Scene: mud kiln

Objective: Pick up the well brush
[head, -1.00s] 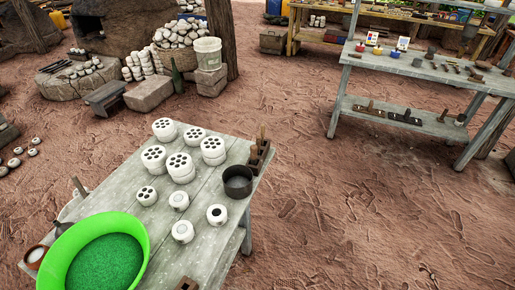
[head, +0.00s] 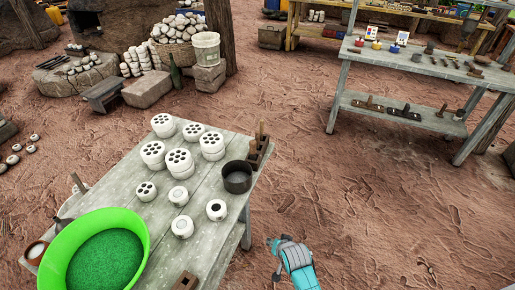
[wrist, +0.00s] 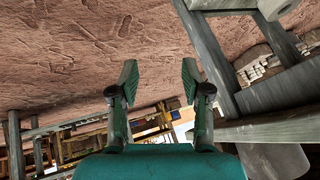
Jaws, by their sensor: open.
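I cannot tell for sure which thing is the well brush. A dark wooden block with an upright handle (head: 259,150) stands at the right edge of the near table, behind a black pot (head: 237,178). Small tools with upright handles (head: 371,104) sit on the lower shelf of the right table, too small to identify. My gripper (head: 274,258) hangs to the right of the near table's front end, apart from it. In the wrist view my gripper (wrist: 159,78) has its two fingers apart with nothing between them.
The near table (head: 150,228) holds several white perforated pieces and a green basin (head: 140,228). The right table (head: 345,84) carries small tools and cups. Bare earth floor (head: 390,200) lies open between the tables. A wooden post (head: 219,35) stands behind.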

